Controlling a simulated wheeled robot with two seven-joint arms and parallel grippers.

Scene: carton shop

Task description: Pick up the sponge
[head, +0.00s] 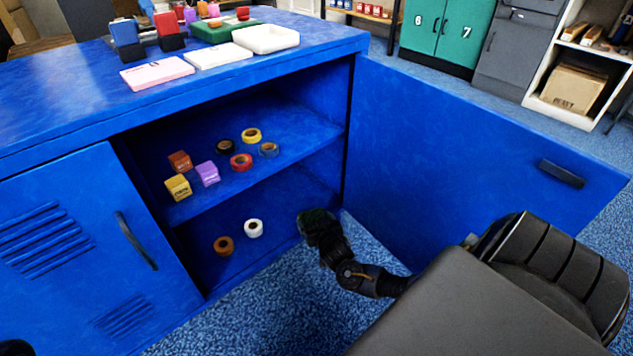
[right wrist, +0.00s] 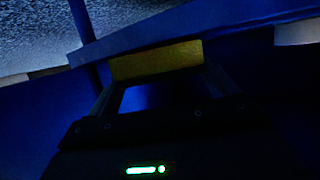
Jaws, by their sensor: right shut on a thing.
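A yellow block that looks like the sponge (right wrist: 156,60) sits between the fingertips of my right gripper (right wrist: 155,72) in the right wrist view. The gripper is shut on it. In the head view my right gripper (head: 314,222) is at the right front of the open blue cabinet, low, near the bottom compartment and the open door. The sponge is not clearly seen there, hidden by the dark gripper. My left gripper is not in view; only a small dark piece shows at the bottom left corner.
The blue cabinet's shelf (head: 290,150) holds several tape rolls and small boxes. A white roll (head: 253,228) and a brown roll (head: 223,245) are in the bottom compartment. The open door (head: 470,160) stands to the right. Trays and boxes stand on top.

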